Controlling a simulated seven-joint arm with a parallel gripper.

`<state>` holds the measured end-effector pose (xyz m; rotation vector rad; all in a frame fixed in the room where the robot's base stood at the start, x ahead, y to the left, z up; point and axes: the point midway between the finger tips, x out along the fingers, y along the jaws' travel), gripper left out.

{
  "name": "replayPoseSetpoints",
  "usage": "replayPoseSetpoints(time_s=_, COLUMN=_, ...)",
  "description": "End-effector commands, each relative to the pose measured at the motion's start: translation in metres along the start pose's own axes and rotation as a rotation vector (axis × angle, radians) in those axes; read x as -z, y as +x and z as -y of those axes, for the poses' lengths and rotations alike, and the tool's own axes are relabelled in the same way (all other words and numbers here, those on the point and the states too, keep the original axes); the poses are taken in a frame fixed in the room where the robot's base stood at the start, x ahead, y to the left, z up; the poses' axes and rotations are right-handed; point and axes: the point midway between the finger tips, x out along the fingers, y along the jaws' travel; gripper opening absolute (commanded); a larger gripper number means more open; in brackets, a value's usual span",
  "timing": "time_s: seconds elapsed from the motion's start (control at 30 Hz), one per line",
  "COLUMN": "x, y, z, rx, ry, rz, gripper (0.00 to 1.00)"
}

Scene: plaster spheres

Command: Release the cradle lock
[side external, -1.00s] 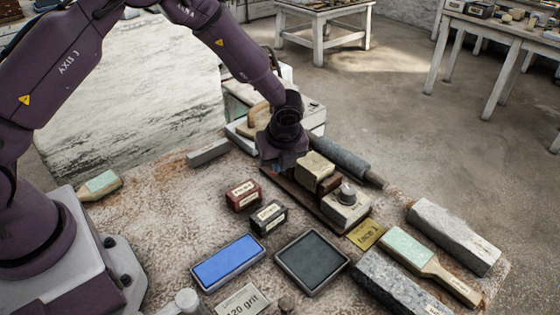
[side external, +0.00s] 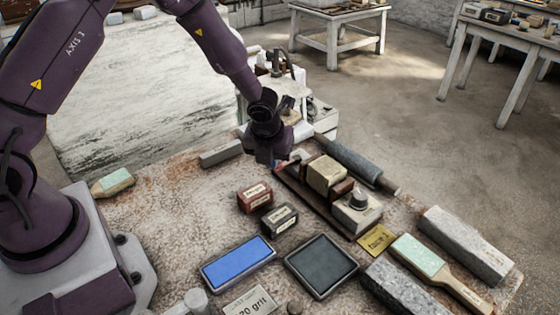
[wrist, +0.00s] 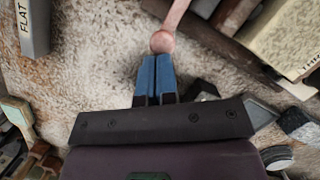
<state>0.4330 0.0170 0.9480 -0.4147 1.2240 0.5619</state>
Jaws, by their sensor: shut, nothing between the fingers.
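The cradle is a dark brown wooden base (side external: 308,193) holding a cream block (side external: 326,173) and a pale block with a round dark knob (side external: 358,200). In the wrist view the cream block (wrist: 287,38) and the base's wood (wrist: 234,14) are at the upper right. A pinkish lever with a ball end (wrist: 162,42) comes down from the top there; I cannot tell for sure that it is the lock. My gripper (wrist: 156,60) has its blue fingers together and empty, tips just below the ball. Whether they touch is unclear. In the side view my gripper (side external: 279,164) is at the cradle's far left end.
A red-brown block (side external: 254,197) and a dark block (side external: 280,218) stand left of the cradle. A grey bar (side external: 221,153) lies further left, and a grey roller (side external: 349,161) lies behind. Blue (side external: 238,261) and dark (side external: 321,265) stones lie in front.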

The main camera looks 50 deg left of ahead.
Motion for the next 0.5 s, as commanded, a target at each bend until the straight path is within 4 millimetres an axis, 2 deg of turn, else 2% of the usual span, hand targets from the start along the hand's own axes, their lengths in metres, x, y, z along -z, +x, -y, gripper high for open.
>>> replayPoseSetpoints(time_s=0.3, x=-0.013, y=0.004, z=-0.018, rx=0.075, ry=0.24, rz=-0.001, gripper=0.0)
replayPoseSetpoints(time_s=0.5, x=-0.016, y=0.005, z=-0.021, rx=0.091, ry=0.296, rz=-0.001, gripper=0.0)
